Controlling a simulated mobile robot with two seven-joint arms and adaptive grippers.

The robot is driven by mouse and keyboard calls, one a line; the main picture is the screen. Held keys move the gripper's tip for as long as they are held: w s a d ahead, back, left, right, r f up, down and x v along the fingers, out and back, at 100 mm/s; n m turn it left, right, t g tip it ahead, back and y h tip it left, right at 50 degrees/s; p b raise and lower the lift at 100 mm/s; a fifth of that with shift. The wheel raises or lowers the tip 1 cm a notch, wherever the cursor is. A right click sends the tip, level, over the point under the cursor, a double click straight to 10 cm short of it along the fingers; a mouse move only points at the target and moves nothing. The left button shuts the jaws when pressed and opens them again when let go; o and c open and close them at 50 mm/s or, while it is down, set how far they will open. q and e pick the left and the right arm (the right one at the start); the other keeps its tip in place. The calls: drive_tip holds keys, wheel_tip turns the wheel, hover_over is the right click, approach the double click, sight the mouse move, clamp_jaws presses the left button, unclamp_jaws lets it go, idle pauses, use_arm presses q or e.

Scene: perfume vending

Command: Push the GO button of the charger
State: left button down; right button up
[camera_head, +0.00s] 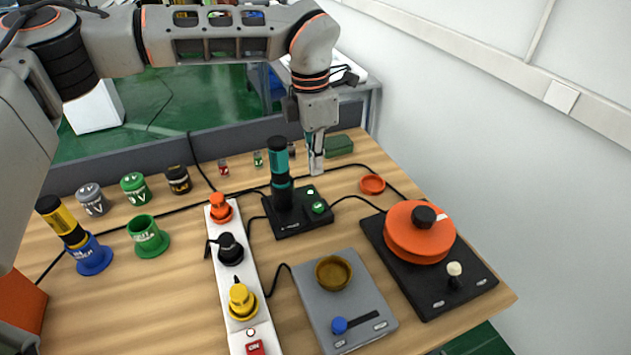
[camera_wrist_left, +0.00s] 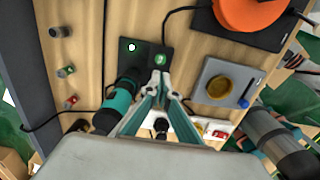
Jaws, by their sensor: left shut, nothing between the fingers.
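The charger (camera_head: 290,222) is a black base on the wooden table, with a teal and black cylinder (camera_head: 279,170) standing upright on its left side. I cannot read which is marked GO. My left gripper (camera_head: 316,168) is shut and empty, pointing down just behind the charger, above the table. In the left wrist view, the fingertips (camera_wrist_left: 160,80) appear close to the larger green button (camera_wrist_left: 160,60); contact cannot be told.
A white power strip (camera_head: 248,290) with several plugs lies left of the charger. A grey device (camera_head: 362,287) stands in front, and a black one with an orange disc (camera_head: 418,240) stands to the right. Small jars and cups stand at the left. Black cables cross the table.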

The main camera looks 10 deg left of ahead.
use_arm(q)
drive_tip(key=shift+a+r, duration=0.1)
drive_tip(key=shift+r, duration=1.2)
drive_tip(key=shift+s, duration=0.1)
